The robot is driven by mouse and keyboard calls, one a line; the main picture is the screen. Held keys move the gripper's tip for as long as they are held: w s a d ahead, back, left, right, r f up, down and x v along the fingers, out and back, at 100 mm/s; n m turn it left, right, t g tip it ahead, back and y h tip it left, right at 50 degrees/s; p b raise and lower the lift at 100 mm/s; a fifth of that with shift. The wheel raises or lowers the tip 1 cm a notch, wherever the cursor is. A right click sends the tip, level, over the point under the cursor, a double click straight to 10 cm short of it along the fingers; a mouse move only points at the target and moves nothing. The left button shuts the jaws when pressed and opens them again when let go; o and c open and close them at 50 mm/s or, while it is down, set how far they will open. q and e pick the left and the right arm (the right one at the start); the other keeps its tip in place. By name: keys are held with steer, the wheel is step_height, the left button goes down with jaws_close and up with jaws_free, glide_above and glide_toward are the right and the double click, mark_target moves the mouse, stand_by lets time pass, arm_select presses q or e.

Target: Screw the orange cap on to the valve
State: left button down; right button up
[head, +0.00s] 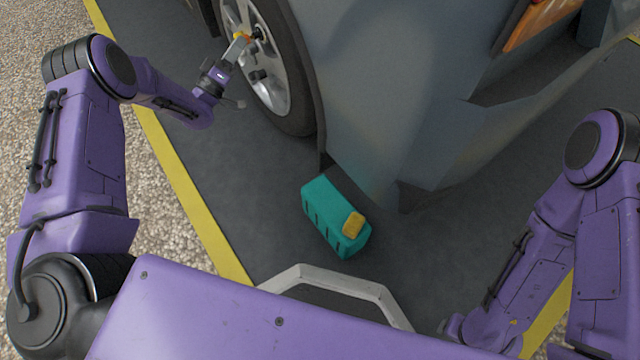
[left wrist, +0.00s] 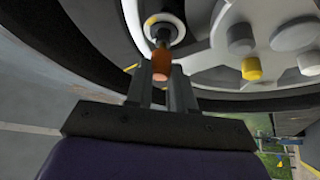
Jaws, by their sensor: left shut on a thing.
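My left gripper (head: 240,42) is at the wheel (head: 285,100) of the grey vehicle. In the left wrist view, its two fingers (left wrist: 163,85) are shut on the small orange cap (left wrist: 161,65). The cap points at the valve (left wrist: 164,35), which sits in a dark round recess with a pale ring on the wheel. The cap's far end lines up with the valve and overlaps it in this view; I cannot tell whether they touch. My right arm is folded low at the right of the head view, and its gripper does not show.
A yellow-tipped lug (left wrist: 251,68) and several grey lugs stand out from the wheel beside the gripper. A teal case (head: 325,205) with a yellow block (head: 353,225) on it lies on the dark floor. Yellow floor lines (head: 190,200) border the mat. The floor left of the case is clear.

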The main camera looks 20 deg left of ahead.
arm_select(q)
steer(key=shift+w+d+b, duration=0.3)
steer(key=shift+w+d, duration=0.1)
steer(key=shift+w, duration=0.15)
stand_by(0.7)
